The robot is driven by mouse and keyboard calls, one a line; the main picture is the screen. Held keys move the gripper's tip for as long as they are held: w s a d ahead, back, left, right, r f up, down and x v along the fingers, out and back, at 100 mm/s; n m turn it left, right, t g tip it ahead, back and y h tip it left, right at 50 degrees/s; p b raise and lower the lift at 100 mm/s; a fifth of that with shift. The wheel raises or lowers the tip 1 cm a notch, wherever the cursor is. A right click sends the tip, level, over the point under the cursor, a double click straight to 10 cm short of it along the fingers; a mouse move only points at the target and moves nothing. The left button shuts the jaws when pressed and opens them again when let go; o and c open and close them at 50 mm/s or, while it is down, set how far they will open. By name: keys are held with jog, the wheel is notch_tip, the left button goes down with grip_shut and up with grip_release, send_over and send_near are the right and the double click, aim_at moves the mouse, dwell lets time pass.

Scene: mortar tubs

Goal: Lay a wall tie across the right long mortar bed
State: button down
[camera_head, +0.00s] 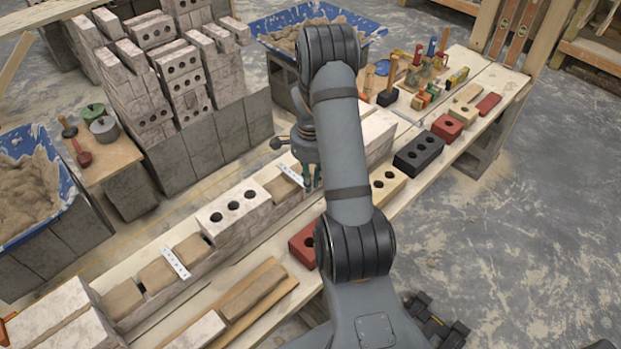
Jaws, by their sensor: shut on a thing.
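A white perforated wall tie (289,173) lies over the brown right long mortar bed (279,189), with its near end at my gripper (311,178). My gripper points down, shut on this tie, at the front edge of the wall course. My arm hides part of the grip, and I cannot tell whether the tie touches the mortar. A second wall tie (175,262) lies across the left mortar (158,275). A pale brick with three holes (232,216) stands between the two mortar stretches.
Several bricks line the plank at right, including a black one (419,152) and a red one (447,128). Blue mortar tubs stand at left (68,202) and at the back (262,27). Stacked blocks (160,75) rise behind the wall. Hand tools crowd the far plank.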

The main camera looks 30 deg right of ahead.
jog(key=shift+f, duration=0.6)
jog(key=shift+f+b, duration=0.35)
jog(key=shift+b, duration=0.15)
jog(key=c, duration=1.6)
grip_release()
jog(key=shift+c, duration=0.2)
jog(key=shift+r, duration=0.1)
notch_tip(320, 180, up, 12)
notch_tip(320, 180, down, 12)
jog(key=shift+r+p, duration=0.2)
jog(key=shift+p, duration=0.1)
